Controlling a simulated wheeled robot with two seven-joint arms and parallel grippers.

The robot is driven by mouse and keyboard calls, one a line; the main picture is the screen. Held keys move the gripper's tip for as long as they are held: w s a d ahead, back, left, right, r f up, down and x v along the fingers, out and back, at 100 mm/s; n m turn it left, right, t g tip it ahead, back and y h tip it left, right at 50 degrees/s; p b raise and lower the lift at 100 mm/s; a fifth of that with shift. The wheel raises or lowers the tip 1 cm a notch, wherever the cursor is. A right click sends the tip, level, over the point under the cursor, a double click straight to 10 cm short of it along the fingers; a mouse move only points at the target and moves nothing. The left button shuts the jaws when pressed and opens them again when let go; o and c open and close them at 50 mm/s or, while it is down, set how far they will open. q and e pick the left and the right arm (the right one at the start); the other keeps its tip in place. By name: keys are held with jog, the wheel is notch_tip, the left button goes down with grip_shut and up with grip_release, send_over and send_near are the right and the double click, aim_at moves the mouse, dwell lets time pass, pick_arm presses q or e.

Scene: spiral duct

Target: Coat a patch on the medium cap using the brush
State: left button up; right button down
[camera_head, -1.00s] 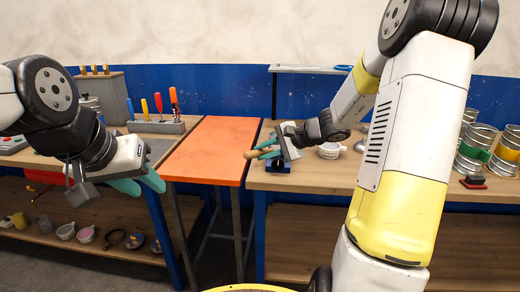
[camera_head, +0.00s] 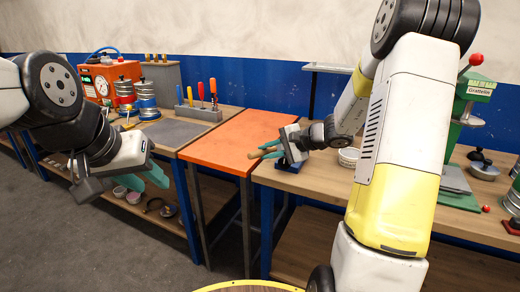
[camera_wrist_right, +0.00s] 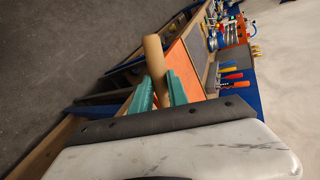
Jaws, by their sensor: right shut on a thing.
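My right gripper (camera_head: 268,151) is shut on a tan, rod-like wooden piece, which looks like the brush (camera_head: 254,154). It is held above the bench area by the orange tabletop. In the right wrist view the tan piece (camera_wrist_right: 154,58) sticks out between the teal fingers (camera_wrist_right: 160,94); no bristles are clear. My left gripper (camera_head: 146,178) is empty, its teal fingers apart, in front of the left bench. I cannot pick out the medium cap for sure in either view.
The orange tabletop (camera_head: 238,138) is bare. The left bench holds a tool rack (camera_head: 199,114), a grey mat (camera_head: 176,133), metal cylinders (camera_head: 146,98) and an orange machine (camera_head: 98,82). A green press (camera_head: 468,105) stands on the right bench (camera_head: 325,177). Several items sit on the lower left shelf.

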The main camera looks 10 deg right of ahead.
aim_at(274, 147)
jog(key=shift+w+d, duration=0.55)
jog(key=shift+w, duration=0.25)
jog(key=shift+w+d, duration=0.5)
jog(key=shift+w, duration=0.35)
jog(key=shift+w+d, duration=0.55)
jog(key=shift+w, duration=0.25)
jog(key=shift+w+d, duration=0.6)
jog(key=shift+w, duration=0.25)
jog(key=shift+f, duration=0.15)
jog(key=shift+s+f, duration=0.15)
jog(key=shift+f, duration=1.85)
jog(key=shift+r, duration=2.1)
jog(key=shift+d, duration=0.25)
jog(key=shift+f, duration=2.05)
jog(key=shift+r, duration=2.05)
